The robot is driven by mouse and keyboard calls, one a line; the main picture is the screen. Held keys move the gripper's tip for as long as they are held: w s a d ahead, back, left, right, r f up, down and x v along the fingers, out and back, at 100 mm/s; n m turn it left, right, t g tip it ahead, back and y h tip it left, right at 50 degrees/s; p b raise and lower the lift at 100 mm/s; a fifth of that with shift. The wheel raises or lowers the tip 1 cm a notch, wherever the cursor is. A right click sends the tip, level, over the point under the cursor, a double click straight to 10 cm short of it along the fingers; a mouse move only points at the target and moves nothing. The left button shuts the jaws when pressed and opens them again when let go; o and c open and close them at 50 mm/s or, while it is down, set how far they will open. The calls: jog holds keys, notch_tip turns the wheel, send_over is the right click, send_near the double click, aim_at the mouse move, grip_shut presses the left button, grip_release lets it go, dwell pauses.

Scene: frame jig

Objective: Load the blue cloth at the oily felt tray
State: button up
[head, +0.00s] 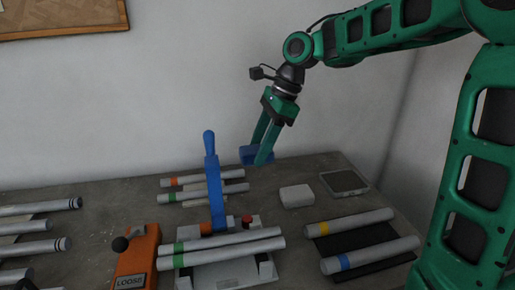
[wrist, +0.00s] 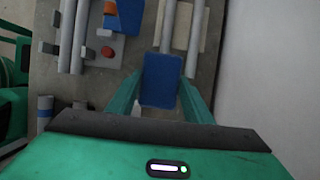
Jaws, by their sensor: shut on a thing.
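My gripper (head: 257,157) is shut on the blue cloth (head: 247,153), a small flat-sided blue block, and holds it in the air above the back of the bench. In the wrist view the blue cloth (wrist: 161,82) sits between the two green fingers. A shallow tray with a dark grey inside and a light rim (head: 345,183), which looks like the oily felt tray, lies at the back right of the bench. My gripper is to the left of it and higher. The tray cannot be made out in the wrist view.
A white block (head: 297,195) lies just left of the tray. A tall blue lever (head: 213,180) stands upright on the jig, left of my gripper. Grey tubes with coloured bands lie around it. An orange box (head: 137,262) marked LOOSE is at front left.

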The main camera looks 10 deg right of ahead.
jog(key=d+f, duration=0.1)
jog(key=d, duration=1.1)
send_over(341, 180)
jog(key=d, duration=0.2)
jog(key=f, duration=0.1)
jog(key=shift+s+a+f, duration=0.1)
jog(key=shift+f, duration=1.5)
jog(key=shift+a+f, duration=0.1)
jog(key=shift+f, duration=1.45)
jog(key=shift+f, duration=0.5)
notch_tip(341, 180, up, 7)
dwell(0.6)
